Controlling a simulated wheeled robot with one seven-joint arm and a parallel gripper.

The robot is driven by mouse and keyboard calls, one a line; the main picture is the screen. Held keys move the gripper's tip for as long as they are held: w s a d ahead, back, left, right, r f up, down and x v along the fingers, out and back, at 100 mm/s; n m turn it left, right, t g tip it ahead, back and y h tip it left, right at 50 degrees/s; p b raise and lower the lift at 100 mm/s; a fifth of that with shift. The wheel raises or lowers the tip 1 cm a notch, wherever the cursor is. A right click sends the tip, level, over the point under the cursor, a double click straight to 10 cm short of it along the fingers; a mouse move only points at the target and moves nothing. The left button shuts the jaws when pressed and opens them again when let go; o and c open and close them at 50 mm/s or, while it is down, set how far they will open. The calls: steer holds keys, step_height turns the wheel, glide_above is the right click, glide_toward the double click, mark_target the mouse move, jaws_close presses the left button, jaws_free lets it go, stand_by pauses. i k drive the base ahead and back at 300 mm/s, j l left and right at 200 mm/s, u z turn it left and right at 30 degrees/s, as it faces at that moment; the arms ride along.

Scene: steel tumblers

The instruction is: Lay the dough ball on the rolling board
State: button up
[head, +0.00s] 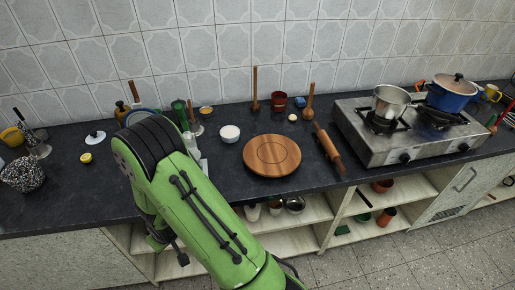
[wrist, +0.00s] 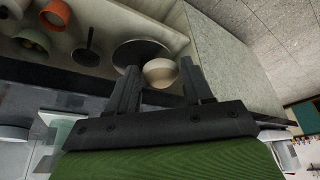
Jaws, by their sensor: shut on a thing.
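The round wooden rolling board (head: 272,165) lies flat on the dark counter, right of my arm in the head view, with nothing on it. My gripper (wrist: 160,82) is shut on a cream ball, which I take to be the dough ball (wrist: 160,72), held between the fingertips in the wrist view. In the head view my green arm bends down in front of the counter, left of the board and apart from it. The ball is not clearly visible there.
A rolling pin (head: 329,146) lies just right of the board. A white bowl (head: 230,133) stands to its upper left, and a small pale round thing (head: 292,117) behind it. A steel stove (head: 400,140) with pots stands farther right. Open shelves (head: 290,217) hold bowls below.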

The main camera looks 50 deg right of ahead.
mark_target(272, 152)
steer(key=k+l+u, duration=0.2)
steer(key=k+l, duration=0.15)
steer(key=l, duration=0.35)
steer(key=k+l+u, duration=0.2)
steer(key=k+l, duration=0.2)
steer(key=l, duration=0.25)
steer(key=k+l+u, duration=0.2)
steer(key=k+l, duration=0.25)
steer(key=l, duration=0.15)
steer(key=i, duration=0.4)
